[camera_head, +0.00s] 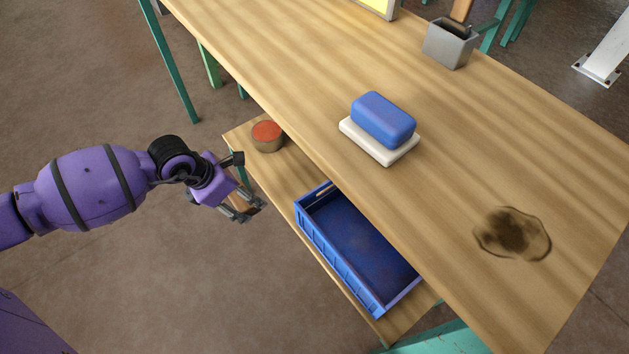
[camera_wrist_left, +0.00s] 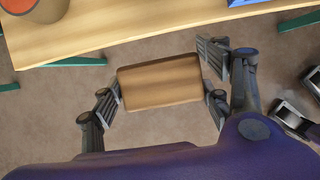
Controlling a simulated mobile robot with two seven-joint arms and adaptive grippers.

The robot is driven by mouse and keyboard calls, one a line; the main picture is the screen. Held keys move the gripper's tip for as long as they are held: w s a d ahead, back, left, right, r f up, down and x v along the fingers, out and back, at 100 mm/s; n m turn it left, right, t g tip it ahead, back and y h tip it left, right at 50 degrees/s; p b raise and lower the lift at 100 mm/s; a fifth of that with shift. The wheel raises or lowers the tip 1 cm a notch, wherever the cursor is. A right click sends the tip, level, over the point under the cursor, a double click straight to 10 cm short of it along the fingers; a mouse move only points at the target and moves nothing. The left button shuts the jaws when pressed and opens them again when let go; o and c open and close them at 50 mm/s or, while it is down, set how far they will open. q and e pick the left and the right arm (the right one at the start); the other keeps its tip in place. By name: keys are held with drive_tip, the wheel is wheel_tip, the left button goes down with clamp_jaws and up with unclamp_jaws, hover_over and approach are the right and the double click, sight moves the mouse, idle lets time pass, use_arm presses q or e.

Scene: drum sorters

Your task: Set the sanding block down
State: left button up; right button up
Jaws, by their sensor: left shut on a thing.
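My left gripper (camera_head: 249,211) is shut on a tan wooden block, which I take to be the sanding block (camera_head: 239,203). It is left of the workbench, in front of the lower shelf's edge. In the left wrist view the block (camera_wrist_left: 160,82) lies crosswise between the two fingers, with floor behind it and the shelf edge beyond it. The block looks clear of the shelf. In the head view the fingers partly hide it. My right gripper is not in view.
The lower shelf (camera_head: 288,172) bears a red-topped round tin (camera_head: 267,136) and an empty blue crate (camera_head: 337,262), with bare wood between. The bench top (camera_head: 450,130) overhangs it, carrying a blue block (camera_head: 383,118) on a white tray (camera_head: 372,149), a grey box (camera_head: 447,48) and a dark stain (camera_head: 512,235).

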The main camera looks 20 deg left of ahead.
use_arm(q)
drive_tip(key=w+d+b, duration=0.1)
drive_tip(key=w+d, duration=0.2)
drive_tip(key=w, duration=0.1)
drive_tip(key=w+d+b, duration=0.1)
drive_tip(key=w+d, duration=0.2)
drive_tip(key=w+d+b, duration=0.1)
drive_tip(key=w+d, duration=0.2)
drive_tip(key=w, duration=0.1)
drive_tip(key=shift+w+f+b, duration=0.1)
drive_tip(key=shift+w+b, duration=0.25)
drive_tip(key=shift+w+d, duration=0.25)
drive_tip(key=shift+w, duration=0.05)
wheel_tip(320, 180, down, 3)
drive_tip(key=shift+f+b, duration=0.15)
drive_tip(key=shift+b, duration=0.8)
drive_tip(key=shift+w, duration=0.1)
drive_tip(key=o, duration=1.3)
drive_tip(key=shift+f, duration=0.1)
drive_tip(key=shift+c, duration=0.2)
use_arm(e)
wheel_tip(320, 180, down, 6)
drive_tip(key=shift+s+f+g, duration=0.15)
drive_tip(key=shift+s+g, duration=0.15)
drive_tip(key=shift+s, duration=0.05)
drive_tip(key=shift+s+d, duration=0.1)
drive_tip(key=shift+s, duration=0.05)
